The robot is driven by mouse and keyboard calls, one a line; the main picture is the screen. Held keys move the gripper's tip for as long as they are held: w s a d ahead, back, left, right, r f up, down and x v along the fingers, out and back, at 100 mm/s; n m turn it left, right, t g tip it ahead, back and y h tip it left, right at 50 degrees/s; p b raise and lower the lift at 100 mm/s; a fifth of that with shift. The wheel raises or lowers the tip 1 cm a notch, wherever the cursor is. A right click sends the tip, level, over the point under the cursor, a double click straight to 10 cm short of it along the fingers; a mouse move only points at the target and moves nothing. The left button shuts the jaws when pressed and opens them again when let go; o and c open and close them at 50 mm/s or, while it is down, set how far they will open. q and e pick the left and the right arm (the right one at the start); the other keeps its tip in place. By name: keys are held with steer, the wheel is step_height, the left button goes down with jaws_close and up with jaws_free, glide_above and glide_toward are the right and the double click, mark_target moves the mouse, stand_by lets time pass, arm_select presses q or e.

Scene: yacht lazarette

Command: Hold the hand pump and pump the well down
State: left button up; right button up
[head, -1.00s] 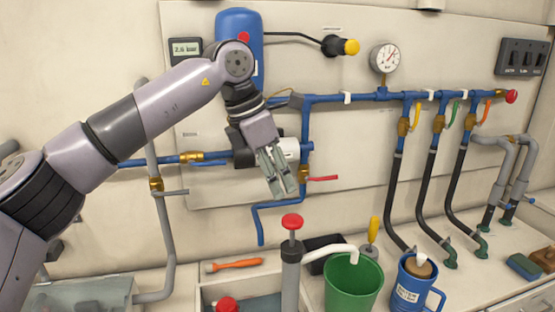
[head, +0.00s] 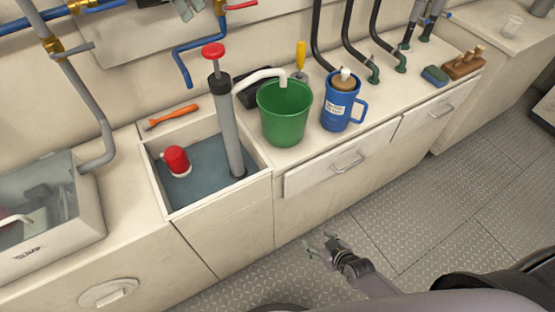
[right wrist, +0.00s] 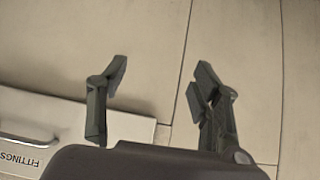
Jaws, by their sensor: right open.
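The hand pump (head: 229,130) is a grey upright tube with a red knob handle (head: 213,50) and a white spout. It stands tilted slightly in the well (head: 205,165), which holds dark bluish water. The spout reaches over a green bucket (head: 285,115) on the counter. My right gripper (head: 322,243) is open and empty, low in front of the cabinet, well below the pump. In the right wrist view its fingers (right wrist: 155,82) are apart with only cabinet front between them.
A red float-like object (head: 176,160) sits in the well. An orange-handled tool (head: 172,117) lies behind it. A blue jug (head: 342,105) stands right of the bucket, a yellow-handled tool (head: 300,60) behind. A sump tank (head: 45,225) is at left. Floor ahead is clear.

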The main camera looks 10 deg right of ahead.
steer(key=w+a+r+t+y, duration=0.1)
steer(key=w+a+r+t, duration=0.15)
steer(key=w+r, duration=0.5)
steer(key=n+t+y, duration=0.3)
steer(key=t+y, duration=0.1)
steer(key=y, duration=0.2)
glide_toward(233, 126)
steer(key=x, duration=1.1)
steer(key=shift+w+a, duration=0.15)
steer(key=shift+w, duration=0.15)
jaws_close()
